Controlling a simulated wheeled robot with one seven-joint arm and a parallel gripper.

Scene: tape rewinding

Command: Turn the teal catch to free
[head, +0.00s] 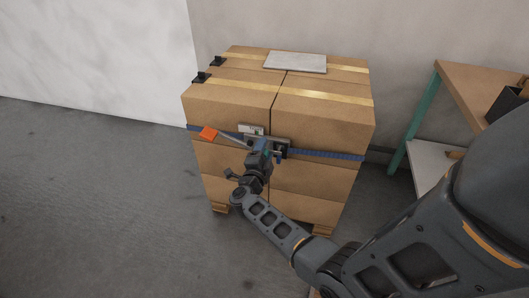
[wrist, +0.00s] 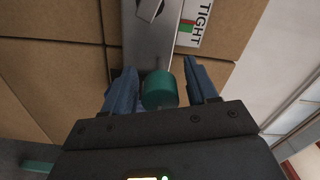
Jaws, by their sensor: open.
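The teal catch (wrist: 159,90) is a short rounded knob at the lower end of a grey metal plate (wrist: 150,45) in the wrist view. My gripper (wrist: 160,70) is open, with one blue finger on each side of the catch. The right finger stands apart from it; the left finger is very close, and I cannot tell whether it touches. In the head view my gripper (head: 262,146) is at the front of the carton stack and largely hides the catch. A label (wrist: 199,22) reading TIGHT, with red and green patches, is beside the plate.
Cartons (head: 325,125) stand stacked on a pallet, with a blue strap (head: 325,155) around them. An orange tab (head: 208,133) is left of my gripper. A table (head: 468,88) with teal legs stands at right. The floor at left is clear.

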